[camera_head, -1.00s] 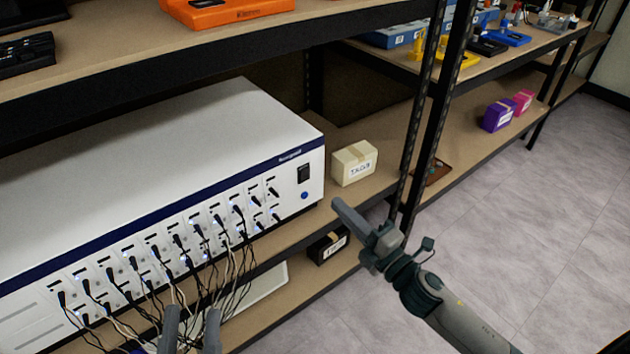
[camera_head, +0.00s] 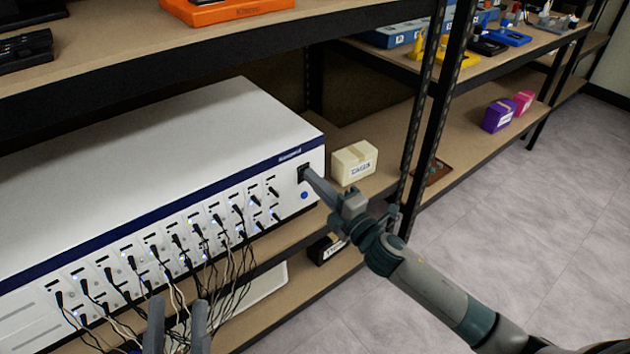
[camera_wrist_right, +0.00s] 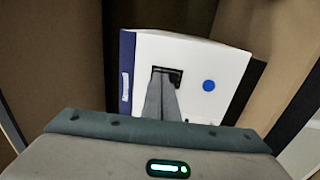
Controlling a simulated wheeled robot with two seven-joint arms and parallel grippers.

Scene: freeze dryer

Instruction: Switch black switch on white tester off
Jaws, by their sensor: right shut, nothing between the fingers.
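The white tester (camera_head: 140,140) is a long white box with a blue stripe on the shelf at the left. Its black switch (camera_head: 302,171) is at the right end of the front panel, above a round blue button (camera_head: 304,195). My right gripper (camera_head: 308,174) is shut and empty, with its fingertips at the switch and covering part of it. In the right wrist view the shut fingers (camera_wrist_right: 163,82) overlap the black switch (camera_wrist_right: 176,74), beside the blue button (camera_wrist_right: 209,86). Whether they touch it, and the switch position, I cannot tell. My left gripper (camera_head: 177,312) is open at the bottom, below the cables.
Several black and white cables (camera_head: 205,245) hang from the tester's front sockets. A cream labelled box (camera_head: 354,164) stands just right of the tester. A black shelf post (camera_head: 422,120) rises behind my right gripper. The floor at the right is clear.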

